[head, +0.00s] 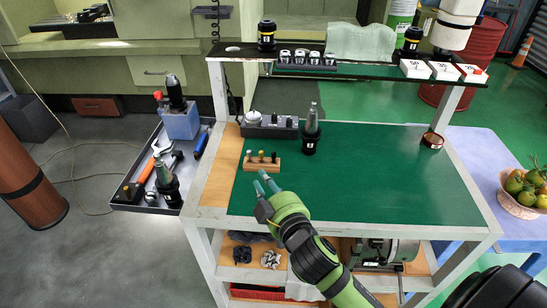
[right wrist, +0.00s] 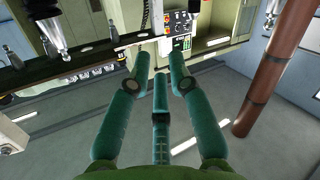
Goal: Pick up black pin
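A small wooden block (head: 262,167) stands on the green top of the cart, near its left side, holding a few short pins. The pin at its right end, a black pin (head: 274,157), looks dark; the middle one is yellowish, and the left one also looks dark. My right gripper (head: 262,182) is just in front of the block, apart from it, with its fingertips spread. In the right wrist view its teal fingers (right wrist: 160,68) are open with nothing between them. The block and pins cannot be made out in that view. My left gripper is not in view.
Behind the block are a grey tool holder (head: 270,127) and an upright tool holder cone (head: 311,130). A side tray (head: 128,197) with tools hangs at the left. A roll of tape (head: 432,141) lies at the right. The green top (head: 385,185) is clear in the middle and right.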

